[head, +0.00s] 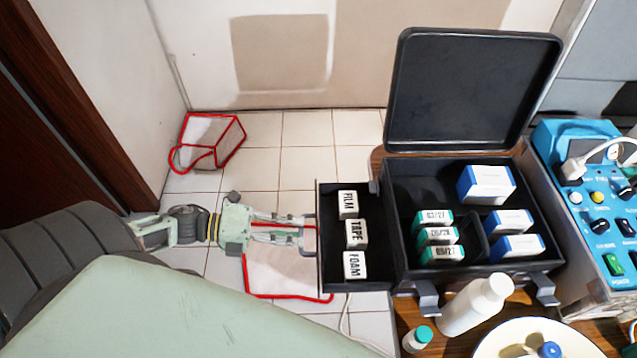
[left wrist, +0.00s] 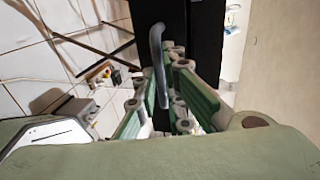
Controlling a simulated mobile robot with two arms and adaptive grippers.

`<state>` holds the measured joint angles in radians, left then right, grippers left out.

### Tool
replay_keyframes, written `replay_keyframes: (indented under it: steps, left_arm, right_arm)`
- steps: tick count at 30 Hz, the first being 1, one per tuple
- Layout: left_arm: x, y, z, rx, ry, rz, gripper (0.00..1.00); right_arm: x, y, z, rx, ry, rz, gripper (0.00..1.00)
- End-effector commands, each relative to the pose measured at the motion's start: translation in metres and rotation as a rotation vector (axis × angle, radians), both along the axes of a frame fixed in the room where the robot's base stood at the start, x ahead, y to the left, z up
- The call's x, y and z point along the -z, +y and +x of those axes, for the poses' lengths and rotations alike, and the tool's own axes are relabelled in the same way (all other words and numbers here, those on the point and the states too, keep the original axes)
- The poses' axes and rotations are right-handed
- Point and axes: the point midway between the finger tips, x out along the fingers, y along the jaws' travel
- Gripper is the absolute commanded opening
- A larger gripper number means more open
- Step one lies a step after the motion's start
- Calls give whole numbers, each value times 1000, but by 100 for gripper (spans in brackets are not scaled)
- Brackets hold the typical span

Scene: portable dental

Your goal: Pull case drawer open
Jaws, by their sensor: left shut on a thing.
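The black case (head: 405,270) stands on a wooden table with its lid (head: 460,90) raised. Its drawer (head: 325,275) sticks out of the left side, open, with white blocks marked FILM (head: 348,204), TAPE (head: 356,234) and FOAM (head: 355,265) inside. My left gripper (head: 308,236) comes in from the left and is shut on the drawer's handle at the drawer's left face. In the left wrist view the grey curved handle (left wrist: 157,60) passes between the green fingers, in front of the dark drawer front (left wrist: 188,70). My right gripper is not in view.
The case holds teal-and-white boxes (head: 440,235) and blue-and-white boxes (head: 487,185). A white bottle (head: 477,305), a small teal-capped bottle (head: 417,338) and a plate (head: 490,345) stand in front. A blue device (head: 585,190) is at right. Red-edged bags (head: 212,140) lie on the tiled floor.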

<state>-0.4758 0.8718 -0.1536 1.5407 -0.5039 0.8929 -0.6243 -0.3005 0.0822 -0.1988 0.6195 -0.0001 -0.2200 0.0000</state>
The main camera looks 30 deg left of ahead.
Motion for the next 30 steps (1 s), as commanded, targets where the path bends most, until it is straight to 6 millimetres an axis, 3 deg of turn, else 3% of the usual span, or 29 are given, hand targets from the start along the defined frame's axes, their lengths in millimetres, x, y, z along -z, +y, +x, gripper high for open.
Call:
replay_keyframes:
  steps: [3,9,23,24,30]
  left_arm:
    - [2,17,-13,-1,7,4,0]
    - [2,32,-23,1,5,3,0]
    - [2,36,-26,1,4,2,0]
    - [2,36,-26,1,4,2,11]
    - [1,36,-25,1,3,2,27]
  right_arm:
    - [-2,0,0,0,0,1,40]
    - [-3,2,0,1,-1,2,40]
    - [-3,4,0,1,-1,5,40]
    - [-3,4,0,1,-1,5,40]
    - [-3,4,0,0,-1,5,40]
